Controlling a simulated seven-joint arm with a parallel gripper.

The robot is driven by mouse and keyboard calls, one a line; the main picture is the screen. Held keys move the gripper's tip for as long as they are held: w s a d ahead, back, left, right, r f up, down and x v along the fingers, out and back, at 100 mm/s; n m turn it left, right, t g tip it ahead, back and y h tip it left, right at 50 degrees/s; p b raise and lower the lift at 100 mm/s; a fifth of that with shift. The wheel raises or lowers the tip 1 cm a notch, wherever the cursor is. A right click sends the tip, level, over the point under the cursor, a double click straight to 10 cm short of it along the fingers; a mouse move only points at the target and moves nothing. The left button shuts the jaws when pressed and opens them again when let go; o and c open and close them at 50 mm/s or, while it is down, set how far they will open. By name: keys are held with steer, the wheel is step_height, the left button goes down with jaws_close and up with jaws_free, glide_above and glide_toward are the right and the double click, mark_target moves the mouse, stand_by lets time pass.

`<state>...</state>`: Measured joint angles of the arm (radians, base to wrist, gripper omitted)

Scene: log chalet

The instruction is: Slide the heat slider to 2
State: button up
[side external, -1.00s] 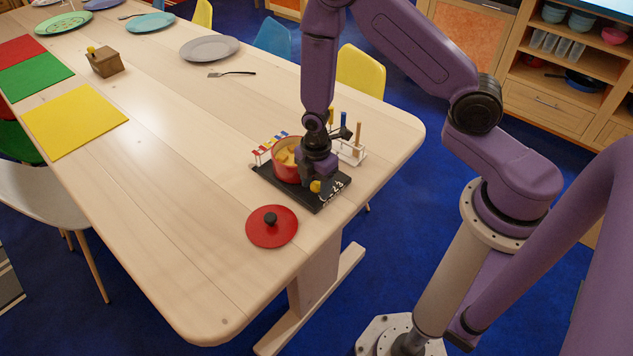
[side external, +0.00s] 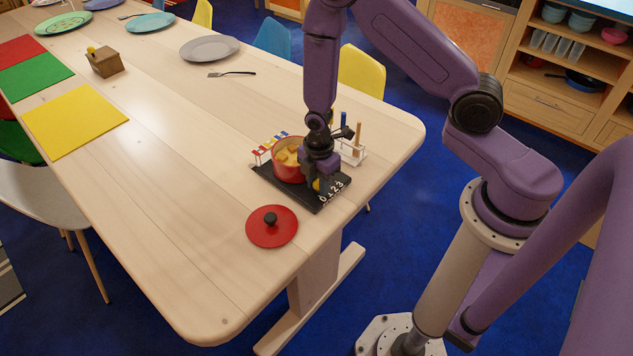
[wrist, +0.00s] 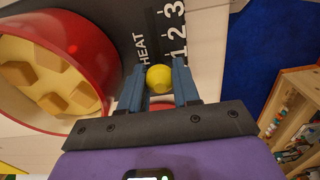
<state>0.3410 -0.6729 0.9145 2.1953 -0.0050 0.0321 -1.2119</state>
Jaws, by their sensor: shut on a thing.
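The black hotplate (side external: 290,188) sits near the table's edge, with a HEAT scale marked 0 to 3 (side external: 332,191). Its slider knob is a yellow ball (wrist: 159,78), also partly visible in the side view (side external: 317,185). My gripper (wrist: 158,76) is shut on the knob, with one blue finger on each side. In the wrist view the knob is near the 1, below the 2 and 3; the 0 is hidden there. The exact setting is hard to tell.
A red lid (side external: 271,226) with a black knob lies in front of the hotplate. A white rack (side external: 352,155) with upright tools stands behind it, and a small rack with coloured pieces (side external: 266,150) is at its left. The table's front-left area is clear.

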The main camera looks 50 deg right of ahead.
steer(key=shift+d, duration=1.75)
steer(key=o, duration=1)
steer(key=shift+r, duration=3)
steer(key=s+a+r+m, duration=0.3)
steer(key=s+a+r, duration=0.3)
steer(key=s+r, duration=0.8)
steer(key=s, duration=0.1)
steer(key=s+d+r+m, duration=0.1)
steer(key=s+r, duration=0.2)
steer(key=s, duration=0.1)
steer(key=s+d+r+m, duration=0.1)
steer(key=s+r, duration=0.2)
steer(key=s, duration=0.1)
